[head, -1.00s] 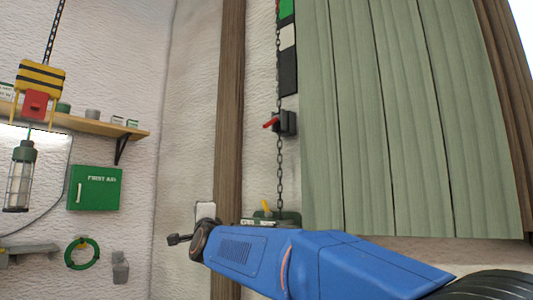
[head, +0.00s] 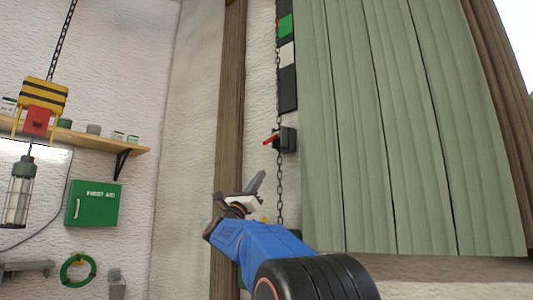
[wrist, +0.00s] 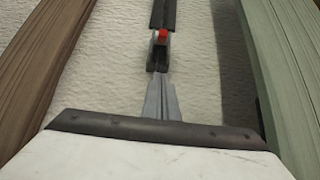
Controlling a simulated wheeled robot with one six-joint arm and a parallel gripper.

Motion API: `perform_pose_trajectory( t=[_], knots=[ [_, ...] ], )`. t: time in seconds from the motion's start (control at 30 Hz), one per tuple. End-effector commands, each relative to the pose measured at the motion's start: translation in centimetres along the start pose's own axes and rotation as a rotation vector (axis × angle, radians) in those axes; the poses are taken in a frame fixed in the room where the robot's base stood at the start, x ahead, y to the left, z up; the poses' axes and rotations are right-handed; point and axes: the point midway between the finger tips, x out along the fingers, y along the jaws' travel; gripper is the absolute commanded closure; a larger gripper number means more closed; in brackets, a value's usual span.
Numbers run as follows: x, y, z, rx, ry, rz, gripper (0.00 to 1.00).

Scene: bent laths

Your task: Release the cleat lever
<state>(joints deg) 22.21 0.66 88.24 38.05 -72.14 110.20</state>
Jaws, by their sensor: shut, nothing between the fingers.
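The cleat is a small dark block (head: 288,139) on the white wall beside the green boards, with a red lever (head: 270,140) sticking out to its left. A chain (head: 279,180) runs vertically past it. My gripper (head: 258,182) is below and slightly left of the cleat, apart from it, fingers pointing up. In the wrist view the shut, empty fingers (wrist: 162,98) point toward the cleat (wrist: 159,55), and the red lever (wrist: 163,35) shows at its top. The chain cannot be made out in the wrist view.
A brown post (head: 230,95) stands left of the chain and green boards (head: 400,130) stand to its right. A strip of green, white and black plates (head: 287,55) hangs above the cleat. A yellow-black hoist block (head: 40,97), lamp (head: 18,190) and first-aid box (head: 93,204) are far left.

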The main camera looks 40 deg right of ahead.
Motion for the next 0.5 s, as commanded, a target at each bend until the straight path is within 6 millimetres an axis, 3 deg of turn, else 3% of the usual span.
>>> perform_pose_trajectory(
  t=[0.23, 0.5],
  knots=[
    [1.1, 0.0, 0.0, -0.001, 0.000, 0.001, 1.00],
    [5.6, 0.0, -0.1, -0.003, 0.000, -0.001, 1.00]
  ],
)
